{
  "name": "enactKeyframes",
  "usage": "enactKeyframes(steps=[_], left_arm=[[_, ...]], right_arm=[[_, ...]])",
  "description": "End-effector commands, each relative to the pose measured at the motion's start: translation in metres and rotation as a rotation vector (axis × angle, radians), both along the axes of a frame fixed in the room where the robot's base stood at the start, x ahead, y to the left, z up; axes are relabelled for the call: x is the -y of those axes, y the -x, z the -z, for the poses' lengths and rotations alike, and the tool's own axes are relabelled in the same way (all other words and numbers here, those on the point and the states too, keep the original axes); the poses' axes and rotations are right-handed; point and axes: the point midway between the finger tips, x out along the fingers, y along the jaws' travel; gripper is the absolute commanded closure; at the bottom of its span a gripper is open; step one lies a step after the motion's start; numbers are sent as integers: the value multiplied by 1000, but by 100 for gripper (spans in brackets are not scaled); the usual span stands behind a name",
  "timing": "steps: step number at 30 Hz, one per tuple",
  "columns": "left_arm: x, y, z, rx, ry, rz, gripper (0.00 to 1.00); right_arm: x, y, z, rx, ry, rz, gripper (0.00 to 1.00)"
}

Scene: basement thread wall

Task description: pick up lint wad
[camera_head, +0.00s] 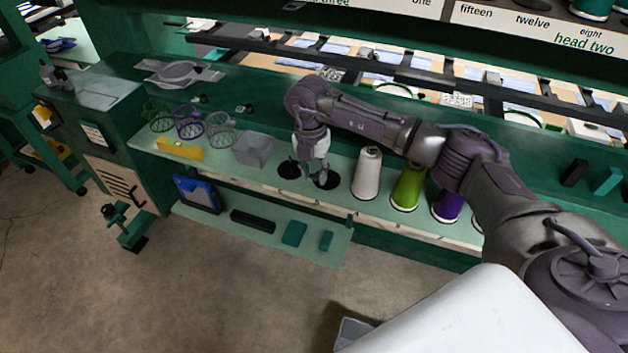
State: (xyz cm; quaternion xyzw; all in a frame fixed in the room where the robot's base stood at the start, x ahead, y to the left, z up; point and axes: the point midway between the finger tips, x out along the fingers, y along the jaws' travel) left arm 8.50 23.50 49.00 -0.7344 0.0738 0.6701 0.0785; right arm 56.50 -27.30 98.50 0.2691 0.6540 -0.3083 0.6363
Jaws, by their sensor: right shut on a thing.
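My right gripper (312,178) reaches in from the right and points down over the pale green shelf, just above two dark round spots. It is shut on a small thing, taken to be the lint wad. The wad is mostly hidden by the fingers and too small to make out clearly. My left gripper is not in view.
A white cone (367,174), a green cone (408,188) and a purple cone (447,206) stand to the right of the gripper. A clear grey bin (253,149), wire cups (188,122) and a yellow box (180,149) are to the left. A lower shelf (272,222) holds a blue case (197,193) and dark blocks.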

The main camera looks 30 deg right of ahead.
Motion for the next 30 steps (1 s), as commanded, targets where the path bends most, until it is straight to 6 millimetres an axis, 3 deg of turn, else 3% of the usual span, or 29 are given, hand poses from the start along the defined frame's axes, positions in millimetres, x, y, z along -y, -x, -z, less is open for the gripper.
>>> enactKeyframes(steps=[2, 12, 18, 30], left_arm=[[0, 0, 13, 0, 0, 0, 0], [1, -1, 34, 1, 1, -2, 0], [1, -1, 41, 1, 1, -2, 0], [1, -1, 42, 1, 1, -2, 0]], right_arm=[[0, -2, -15, 9, -1, 0, 76], [16, 76, -57, 3, 2, 0, 76], [21, 104, -76, 2, 1, 0, 76], [22, 115, -85, 1, -1, 0, 76]])
